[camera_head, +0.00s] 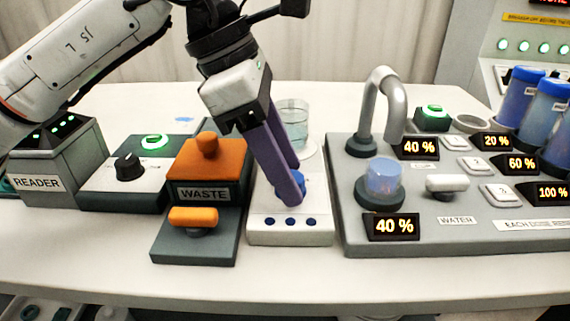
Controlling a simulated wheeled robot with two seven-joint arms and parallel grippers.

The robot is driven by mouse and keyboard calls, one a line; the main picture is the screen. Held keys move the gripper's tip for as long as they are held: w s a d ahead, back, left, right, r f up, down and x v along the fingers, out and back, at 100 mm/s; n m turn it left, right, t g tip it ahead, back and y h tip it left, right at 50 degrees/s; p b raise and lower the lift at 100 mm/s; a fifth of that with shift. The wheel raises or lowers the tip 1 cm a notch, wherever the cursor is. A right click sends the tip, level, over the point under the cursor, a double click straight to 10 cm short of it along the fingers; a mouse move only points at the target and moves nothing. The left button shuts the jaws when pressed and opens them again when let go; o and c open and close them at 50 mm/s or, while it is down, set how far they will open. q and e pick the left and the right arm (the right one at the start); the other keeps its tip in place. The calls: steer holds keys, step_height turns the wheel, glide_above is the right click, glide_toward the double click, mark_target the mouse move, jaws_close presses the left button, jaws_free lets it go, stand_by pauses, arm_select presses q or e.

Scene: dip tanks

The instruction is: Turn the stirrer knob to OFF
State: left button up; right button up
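A white box (261,228) stands mid-table, with a blue knob (301,183) on top and a row of blue buttons on its front; I take it for the stirrer. A clear beaker (292,122) stands at its back. My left gripper (293,184) points down at the knob from above, its purple fingers on the near and far sides of it. The near finger hides much of the knob, so its pointer and any OFF mark do not show. I cannot tell whether the fingers press on it. My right gripper is not in view.
Left of the box are the WASTE unit (206,193) with its orange lid and handle, a panel with a black knob (128,163), and the READER box (60,160). Right is a grey station (420,235) with a curved pipe (384,105) and displays. The table's front strip is clear.

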arm_select(q)
steer(key=p+v, duration=0.2)
steer(key=v, duration=0.8)
steer(key=shift+s+r, duration=0.1)
stand_by(0.3)
